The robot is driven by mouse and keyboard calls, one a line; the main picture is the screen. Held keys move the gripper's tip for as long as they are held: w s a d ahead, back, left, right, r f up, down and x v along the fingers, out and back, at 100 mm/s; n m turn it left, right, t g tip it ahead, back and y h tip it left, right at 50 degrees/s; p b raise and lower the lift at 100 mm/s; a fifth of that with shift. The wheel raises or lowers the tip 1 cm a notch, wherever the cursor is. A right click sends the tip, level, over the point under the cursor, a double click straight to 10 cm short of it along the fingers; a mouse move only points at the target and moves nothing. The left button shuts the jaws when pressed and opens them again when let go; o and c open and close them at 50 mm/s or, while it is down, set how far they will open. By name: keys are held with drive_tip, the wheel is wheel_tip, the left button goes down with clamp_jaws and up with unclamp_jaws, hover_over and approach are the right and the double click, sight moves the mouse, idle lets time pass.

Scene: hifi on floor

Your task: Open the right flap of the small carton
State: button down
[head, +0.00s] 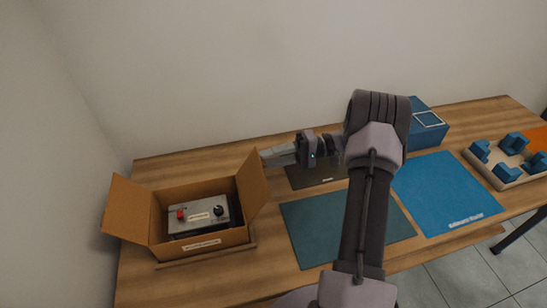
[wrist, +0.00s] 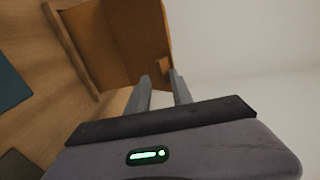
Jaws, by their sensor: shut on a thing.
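The small carton (head: 204,241) stands on the left part of the wooden table with its top open. Its left flap (head: 129,209) leans outward. Its right flap (head: 252,184) stands up, tilted a little outward to the right. My gripper (head: 265,157) reaches in from the right and is shut on the upper edge of the right flap. In the wrist view, the fingers of my gripper (wrist: 160,77) are on either side of the brown flap (wrist: 137,40). The exact contact is small and partly hidden.
A grey device (head: 199,214) with a red button and a black knob sits inside the carton. A dark mat (head: 312,175), a teal mat (head: 318,228) and a blue mat (head: 445,190) lie to the right. A blue box (head: 427,127) and a tray with blue blocks (head: 505,178) stand farther right.

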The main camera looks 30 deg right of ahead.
drive_tip(key=shift+s+a+f+g, duration=0.2)
drive_tip(key=shift+a+f+g, duration=0.1)
drive_tip(key=shift+f, duration=0.3)
drive_tip(key=c, duration=1.6)
unclamp_jaws()
drive_tip(key=shift+w+a, duration=0.1)
drive_tip(key=shift+o, duration=0.2)
drive_tip(key=shift+w+a, duration=0.1)
drive_tip(key=shift+a, duration=0.1)
drive_tip(key=shift+d, duration=0.15)
